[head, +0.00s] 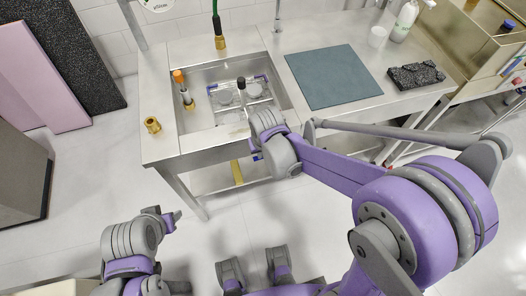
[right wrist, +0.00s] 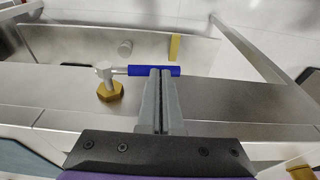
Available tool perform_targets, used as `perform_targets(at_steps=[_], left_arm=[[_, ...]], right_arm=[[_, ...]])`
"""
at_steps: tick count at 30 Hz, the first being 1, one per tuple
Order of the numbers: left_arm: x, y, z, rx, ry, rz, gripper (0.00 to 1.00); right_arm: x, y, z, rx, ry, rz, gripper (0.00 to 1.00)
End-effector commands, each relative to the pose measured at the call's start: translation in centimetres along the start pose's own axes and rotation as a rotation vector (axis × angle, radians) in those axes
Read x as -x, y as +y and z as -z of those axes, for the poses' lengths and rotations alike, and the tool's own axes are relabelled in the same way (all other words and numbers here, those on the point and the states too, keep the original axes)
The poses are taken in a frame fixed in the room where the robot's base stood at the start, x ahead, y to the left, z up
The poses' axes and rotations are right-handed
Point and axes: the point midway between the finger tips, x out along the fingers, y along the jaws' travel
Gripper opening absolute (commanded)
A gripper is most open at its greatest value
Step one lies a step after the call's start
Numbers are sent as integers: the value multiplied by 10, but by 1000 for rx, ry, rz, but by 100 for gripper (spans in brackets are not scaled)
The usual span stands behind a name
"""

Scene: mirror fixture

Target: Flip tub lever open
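The tub (head: 208,72) is a steel basin set in a metal counter in the head view. In the right wrist view, a lever with a blue handle (right wrist: 140,71) sticks out sideways from a brass hex fitting (right wrist: 109,92) on a steel surface. My right gripper (head: 258,150) is at the tub's front edge and hides most of the lever in the head view. In the right wrist view its fingers (right wrist: 160,73) are together, with tips overlapping the blue handle; contact is unclear. My left gripper (head: 172,219) is low at the left, away from the tub; its fingers are unclear.
An orange-topped fitting (head: 178,77) stands at the tub's left side, and a brass nut (head: 152,125) sits on the counter's left end. A grey-blue mat (head: 333,76), a dark block (head: 416,76) and a spray bottle (head: 404,20) are to the right. The floor in front is open.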

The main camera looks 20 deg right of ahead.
Motion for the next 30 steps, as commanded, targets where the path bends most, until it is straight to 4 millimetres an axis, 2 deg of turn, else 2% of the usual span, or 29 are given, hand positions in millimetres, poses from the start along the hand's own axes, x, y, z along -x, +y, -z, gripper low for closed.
perform_targets(at_steps=[6,17,30], left_arm=[[-16,0,-10,0,-6,0,50],[-48,0,-27,0,-17,0,50],[-93,0,-47,0,-34,0,50]], right_arm=[[-17,-6,-4,7,-1,-17,0],[-45,-8,-9,77,0,-361,0],[-76,4,-14,155,0,-773,0]])
